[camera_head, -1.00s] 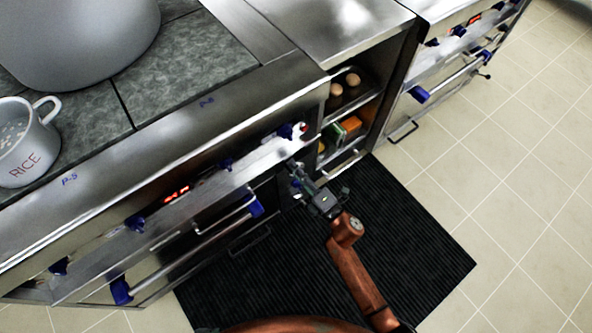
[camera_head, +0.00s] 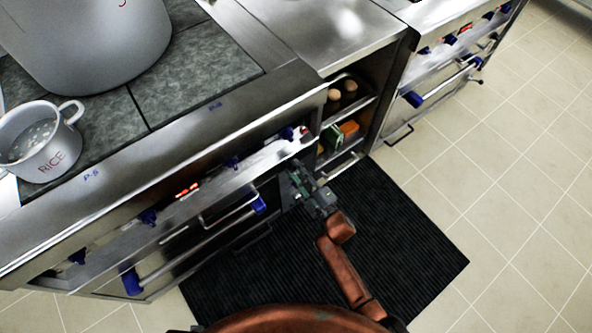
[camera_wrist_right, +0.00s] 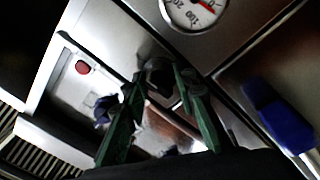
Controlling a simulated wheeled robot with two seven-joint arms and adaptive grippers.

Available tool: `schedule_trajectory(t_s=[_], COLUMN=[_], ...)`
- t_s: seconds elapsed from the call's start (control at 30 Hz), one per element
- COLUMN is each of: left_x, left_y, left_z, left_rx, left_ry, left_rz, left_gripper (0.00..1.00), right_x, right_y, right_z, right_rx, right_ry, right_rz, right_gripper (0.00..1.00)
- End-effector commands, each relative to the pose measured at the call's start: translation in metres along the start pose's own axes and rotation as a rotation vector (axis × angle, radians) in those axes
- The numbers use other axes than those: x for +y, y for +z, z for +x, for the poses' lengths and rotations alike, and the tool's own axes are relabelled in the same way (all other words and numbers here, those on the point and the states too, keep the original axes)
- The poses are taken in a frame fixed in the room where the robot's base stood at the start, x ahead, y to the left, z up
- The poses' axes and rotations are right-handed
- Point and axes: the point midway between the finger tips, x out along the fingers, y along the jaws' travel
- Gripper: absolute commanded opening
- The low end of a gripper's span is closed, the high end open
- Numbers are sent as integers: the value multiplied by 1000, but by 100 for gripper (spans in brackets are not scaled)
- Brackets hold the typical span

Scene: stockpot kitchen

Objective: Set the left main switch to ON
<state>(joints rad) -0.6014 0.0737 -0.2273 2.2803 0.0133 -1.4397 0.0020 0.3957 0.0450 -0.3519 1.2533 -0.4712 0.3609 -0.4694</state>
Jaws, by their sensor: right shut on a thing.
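The left stove's front panel (camera_head: 215,165) carries a row of blue knobs. My right gripper (camera_head: 292,172) is at the right end of this panel, below the last blue knob (camera_head: 287,133). In the right wrist view its green fingers (camera_wrist_right: 158,74) close around a small dark round knob, which I take to be the left main switch (camera_wrist_right: 157,66). The fingers hide part of it, and I cannot read its ON or OFF marking. A red button (camera_wrist_right: 82,67) and a blue knob (camera_wrist_right: 104,108) show to the left. My left gripper is out of view.
A blue-ended oven handle (camera_head: 258,204) sticks out left of my gripper. An open shelf with eggs (camera_head: 334,96) and boxes (camera_head: 348,128) is to the right. A gauge (camera_wrist_right: 195,12) shows in the wrist view. A black mat (camera_head: 400,245) covers the floor.

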Motion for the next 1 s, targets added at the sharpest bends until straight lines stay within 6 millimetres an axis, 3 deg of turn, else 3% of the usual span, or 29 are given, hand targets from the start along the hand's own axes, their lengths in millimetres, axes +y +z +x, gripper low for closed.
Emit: schedule_trajectory(t_s=[0.57, 0.6, 0.8, 1.0], left_x=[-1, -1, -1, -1], left_y=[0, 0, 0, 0], left_z=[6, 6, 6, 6], left_rx=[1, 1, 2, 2], left_ry=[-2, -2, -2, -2], left_rz=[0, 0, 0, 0], left_gripper=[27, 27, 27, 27], right_x=[0, 0, 0, 0], right_y=[3, 3, 1, 0], right_z=[-1, -1, 0, 0], right_rx=[-7, -7, -4, -2], right_ry=[1, 1, 1, 1], right_rz=[29, 29, 28, 27], right_gripper=[2, 29, 43, 44])
